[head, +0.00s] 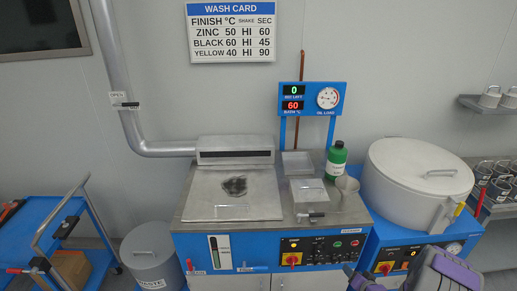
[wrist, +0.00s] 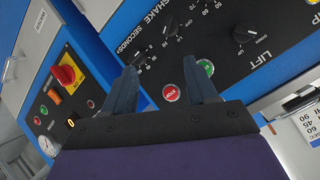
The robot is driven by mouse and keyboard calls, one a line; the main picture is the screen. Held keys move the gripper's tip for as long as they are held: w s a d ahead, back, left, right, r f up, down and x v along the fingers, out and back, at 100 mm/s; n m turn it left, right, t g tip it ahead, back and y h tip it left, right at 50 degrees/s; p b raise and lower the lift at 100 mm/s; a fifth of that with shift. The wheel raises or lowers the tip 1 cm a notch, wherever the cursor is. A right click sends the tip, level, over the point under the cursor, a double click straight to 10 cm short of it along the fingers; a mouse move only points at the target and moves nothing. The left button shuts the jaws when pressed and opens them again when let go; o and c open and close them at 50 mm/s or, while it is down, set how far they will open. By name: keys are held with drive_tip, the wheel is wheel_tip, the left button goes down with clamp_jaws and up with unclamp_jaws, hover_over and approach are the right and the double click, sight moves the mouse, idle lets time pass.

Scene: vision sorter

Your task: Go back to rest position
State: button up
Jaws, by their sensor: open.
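My gripper (wrist: 162,78) is open and empty in the wrist view, its two dark fingers spread apart. In the head view part of my purple and grey arm shows at the lower right, in front of the machines. The blue wash machine (head: 222,253) stands in the middle with its grey lid (head: 232,205) down and a dark patch on it.
A large white round drum (head: 420,175) stands on a blue unit at the right. A lidded grey bin (head: 152,262) and blue cart (head: 35,222) are at the left. A wash card (head: 231,32) hangs above.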

drive_tip(key=s+a+r+n+g+h, duration=0.1)
drive_tip(key=s+a+r+g, duration=0.2)
drive_tip(key=r, duration=0.5)
drive_tip(key=s+a+r+n+g+h, duration=0.15)
drive_tip(key=s+r, duration=0.25)
drive_tip(key=r, duration=0.4)
drive_tip(key=s+a+r+n+g+h, duration=0.1)
drive_tip(key=s+a+r+g, duration=0.25)
drive_tip(key=r, duration=0.55)
drive_tip(key=s+a+r+g, duration=0.2)
drive_tip(key=s+a+r, duration=0.2)
drive_tip(key=s, duration=0.6)
drive_tip(key=s+a+r+n+g+y, duration=0.1)
drive_tip(key=s+a+r, duration=0.3)
drive_tip(key=s, duration=0.6)
drive_tip(key=s+a+r+n+g+y, duration=0.1)
drive_tip(key=s+a+r+g, duration=0.1)
drive_tip(key=s+a+r, duration=0.2)
drive_tip(key=s+a, duration=0.3)
drive_tip(key=s, duration=0.4)
drive_tip(key=shift+r+g, duration=0.3)
drive_tip(key=shift+g, duration=0.1)
